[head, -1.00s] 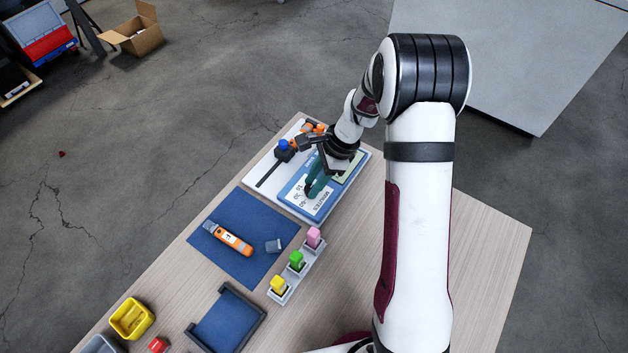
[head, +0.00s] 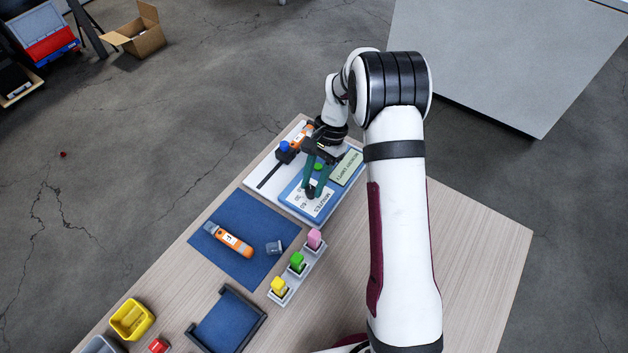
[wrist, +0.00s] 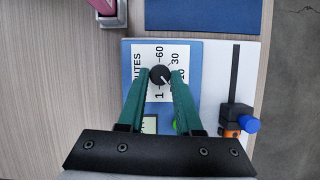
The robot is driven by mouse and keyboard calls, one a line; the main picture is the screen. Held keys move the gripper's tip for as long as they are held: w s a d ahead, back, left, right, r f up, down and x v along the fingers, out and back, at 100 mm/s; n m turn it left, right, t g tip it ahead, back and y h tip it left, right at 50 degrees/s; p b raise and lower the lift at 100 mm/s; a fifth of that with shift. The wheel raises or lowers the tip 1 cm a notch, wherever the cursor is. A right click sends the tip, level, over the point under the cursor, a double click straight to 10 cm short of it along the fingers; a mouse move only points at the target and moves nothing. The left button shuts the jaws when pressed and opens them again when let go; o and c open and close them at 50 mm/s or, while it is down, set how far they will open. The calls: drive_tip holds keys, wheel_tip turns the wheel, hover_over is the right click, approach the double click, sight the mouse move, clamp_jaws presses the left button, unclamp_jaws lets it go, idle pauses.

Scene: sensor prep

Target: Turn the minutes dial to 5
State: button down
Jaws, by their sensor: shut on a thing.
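The minutes dial (wrist: 160,75) is a round dark knob with a white pointer line, on a white label with printed numbers, among them 1, 10, 30 and 60. My gripper (wrist: 160,78) has its two green fingers closed on either side of the knob. In the wrist view the pointer slants down and to the right, roughly towards the 10. In the head view my gripper (head: 312,190) reaches down onto the blue panel (head: 297,200), and its fingers partly cover the dial. Part of the label is hidden behind the fingers.
A green button (head: 318,167) and a small display (head: 346,167) sit on the panel. Beside it is a slider with a blue knob (head: 284,146). An orange device (head: 233,243) lies on a blue mat (head: 225,212). A rack holds pink, green and yellow blocks (head: 297,260).

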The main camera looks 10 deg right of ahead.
drive_tip(key=shift+n, duration=0.4)
drive_tip(key=c, duration=0.6)
unclamp_jaws()
drive_tip(key=v, duration=1.5)
drive_tip(key=shift+w+a+r, duration=0.15)
drive_tip(key=shift+w+r, duration=0.1)
drive_tip(key=shift+r, duration=0.15)
